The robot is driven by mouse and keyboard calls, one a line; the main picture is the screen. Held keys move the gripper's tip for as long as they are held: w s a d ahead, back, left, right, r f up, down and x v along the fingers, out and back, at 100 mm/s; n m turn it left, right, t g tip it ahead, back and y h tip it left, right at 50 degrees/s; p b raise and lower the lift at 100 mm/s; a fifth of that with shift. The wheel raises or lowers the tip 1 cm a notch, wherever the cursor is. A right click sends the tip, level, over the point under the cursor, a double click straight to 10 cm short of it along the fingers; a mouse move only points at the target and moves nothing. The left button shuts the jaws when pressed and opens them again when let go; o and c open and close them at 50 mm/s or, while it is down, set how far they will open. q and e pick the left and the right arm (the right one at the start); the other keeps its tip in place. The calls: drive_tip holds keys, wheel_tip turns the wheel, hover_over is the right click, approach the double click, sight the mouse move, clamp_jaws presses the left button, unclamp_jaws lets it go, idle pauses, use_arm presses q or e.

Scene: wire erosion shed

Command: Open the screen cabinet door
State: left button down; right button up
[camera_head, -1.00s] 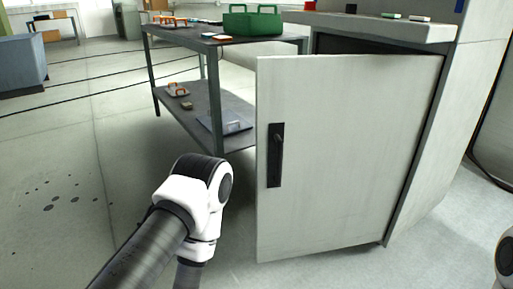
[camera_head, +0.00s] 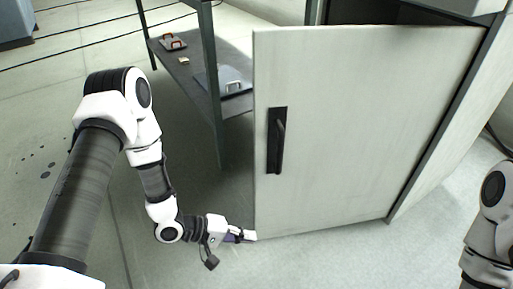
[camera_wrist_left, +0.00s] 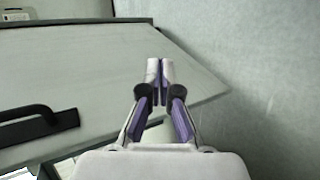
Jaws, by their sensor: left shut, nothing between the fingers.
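The cabinet door (camera_head: 345,130) is a pale grey panel standing partly open, with a dark gap above it. Its black handle (camera_head: 278,140) is on the left part of the door. My left gripper (camera_head: 250,237) is at the door's lower free corner, low near the floor. In the left wrist view the gripper (camera_wrist_left: 160,68) is shut and empty, with the door (camera_wrist_left: 90,70) behind its fingertips and the handle (camera_wrist_left: 40,125) at lower left. I cannot tell whether the fingertips touch the door. My right arm shows at the right edge, but its gripper is out of view.
A grey workbench (camera_head: 213,75) with a lower shelf stands left of the door. Its shelf holds a flat grey lidded item (camera_head: 225,82) and small orange-handled pieces (camera_head: 172,42). The floor (camera_head: 330,265) in front of the door is clear.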

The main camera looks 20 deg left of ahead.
use_arm(q)
drive_tip(key=w+a+r+m+t+h+p, duration=0.1)
drive_tip(key=a+r+h+p, duration=0.2)
drive_tip(key=r, duration=0.5)
drive_tip(key=w+a+r+t+p, duration=0.15)
drive_tip(key=a+r, duration=0.25)
drive_tip(key=r, duration=0.5)
drive_tip(key=w+a+r+m+h+p, duration=0.15)
drive_tip(key=a+r+p, duration=0.25)
drive_tip(key=r, duration=0.4)
use_arm(e)
wheel_tip(320, 180, up, 10)
use_arm(q)
drive_tip(key=w+d+b, duration=0.2)
drive_tip(key=d+b, duration=0.4)
drive_tip(key=d, duration=0.5)
drive_tip(key=shift+w+d+f+n+h+b, duration=0.2)
drive_tip(key=shift+d+f+n+h+b, duration=0.05)
drive_tip(key=shift+f+n+h+b, duration=0.1)
use_arm(e)
wheel_tip(320, 180, down, 6)
